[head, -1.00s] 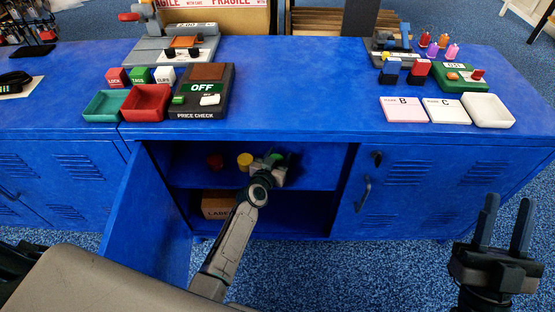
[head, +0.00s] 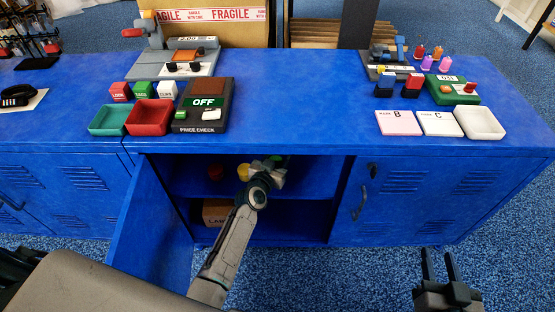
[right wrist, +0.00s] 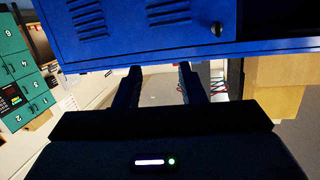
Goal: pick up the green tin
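The green tin (head: 279,159) is on the upper shelf inside the open blue cabinet in the head view, mostly hidden behind my left gripper. My left gripper (head: 275,167) reaches into the cabinet at the tin. Whether its fingers are open or shut on the tin is hidden. A yellow tin (head: 243,172) stands just left of the gripper, and a red tin (head: 215,172) further left. My right gripper (head: 438,254) is low at the bottom right, open and empty. Its spread fingers also show in the right wrist view (right wrist: 158,78).
The cabinet door (head: 150,225) stands open on the left. A cardboard box (head: 215,212) is on the lower level. The blue countertop (head: 290,100) above carries trays, cubes and a price-check device. A closed door (head: 395,200) is right of the opening.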

